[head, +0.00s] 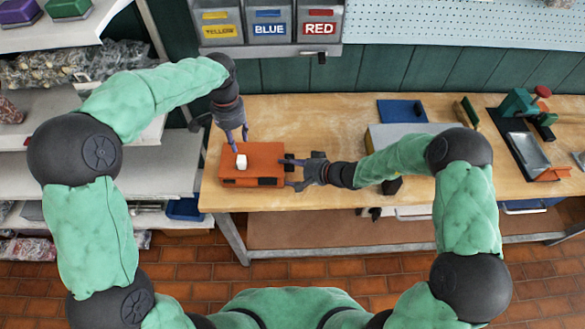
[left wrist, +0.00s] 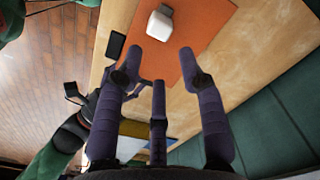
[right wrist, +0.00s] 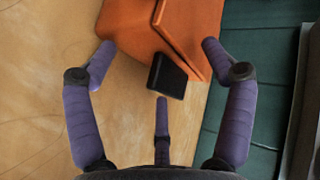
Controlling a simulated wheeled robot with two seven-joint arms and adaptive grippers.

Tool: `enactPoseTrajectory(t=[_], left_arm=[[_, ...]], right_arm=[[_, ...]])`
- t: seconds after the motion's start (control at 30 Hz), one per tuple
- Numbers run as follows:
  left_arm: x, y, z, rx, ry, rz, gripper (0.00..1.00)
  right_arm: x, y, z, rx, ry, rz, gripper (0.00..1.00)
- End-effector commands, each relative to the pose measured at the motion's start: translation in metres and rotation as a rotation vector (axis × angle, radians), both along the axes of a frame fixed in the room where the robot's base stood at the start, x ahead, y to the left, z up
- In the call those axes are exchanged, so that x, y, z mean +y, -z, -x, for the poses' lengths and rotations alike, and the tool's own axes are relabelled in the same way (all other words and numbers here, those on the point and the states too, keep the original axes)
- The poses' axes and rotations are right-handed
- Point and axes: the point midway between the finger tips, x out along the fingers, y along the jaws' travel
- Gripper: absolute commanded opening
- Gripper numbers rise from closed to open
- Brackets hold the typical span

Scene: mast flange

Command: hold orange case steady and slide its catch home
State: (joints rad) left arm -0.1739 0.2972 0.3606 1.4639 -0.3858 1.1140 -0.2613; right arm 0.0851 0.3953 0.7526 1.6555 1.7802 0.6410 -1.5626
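The orange case (head: 265,158) lies on the wooden bench, near its front left part. A white block (head: 241,161) stands on its top, left of the middle. My left gripper (head: 239,143) is above the case by the white block; in the left wrist view its fingers are spread, with the white block (left wrist: 160,22) beyond them and nothing between. My right gripper (head: 288,173) is at the case's right end, fingers spread. In the right wrist view a black piece (right wrist: 167,76), perhaps the catch, is on the orange case (right wrist: 190,25), ahead of the open fingers. Contact is unclear.
A grey box (head: 385,137) and a blue plate (head: 402,111) are on the bench behind my right forearm. A green tool fixture (head: 518,103) stands at the far right. Labelled bins (head: 270,28) hang above the back. The bench behind the case is clear.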

Motion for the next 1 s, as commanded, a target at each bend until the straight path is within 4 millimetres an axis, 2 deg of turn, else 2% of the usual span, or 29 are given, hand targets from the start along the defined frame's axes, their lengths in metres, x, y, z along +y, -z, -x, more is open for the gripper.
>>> enactPoseTrajectory(t=[0.03,0.2,0.37,0.47,0.5,0.53,0.67,0.9,1.0], left_arm=[[0.0,0.0,0.0,0.0,0.0,0.0,0.39],[0.0,0.0,0.0,0.0,0.0,0.0,0.39],[0.0,0.0,0.0,0.0,0.0,0.0,0.39],[-0.002,0.001,0.0,0.001,0.011,-0.003,0.14],[-0.005,0.001,0.0,0.004,0.031,-0.01,0.03],[-0.008,0.002,-0.001,0.007,0.057,-0.017,0.0],[-0.033,0.005,-0.002,0.036,0.251,-0.083,0.0],[-0.09,0.009,-0.003,0.119,0.712,-0.253,0.0],[-0.106,0.009,-0.002,0.149,0.844,-0.307,0.0]], right_arm=[[0.0,0.0,0.0,0.0,0.0,0.0,0.59],[0.0,0.0,0.0,0.001,-0.001,0.001,0.14],[0.0,0.001,0.001,0.002,-0.001,0.002,0.13],[0.0,0.002,0.001,0.003,-0.002,0.003,0.13],[0.0,0.002,0.001,0.003,-0.002,0.003,0.13],[0.0,0.002,0.002,0.003,-0.002,0.003,0.13],[0.0,0.002,0.002,0.003,-0.004,0.004,0.13],[0.0,0.003,0.003,0.005,-0.004,0.004,0.13],[0.0,0.004,0.003,0.006,-0.005,0.005,0.13]])
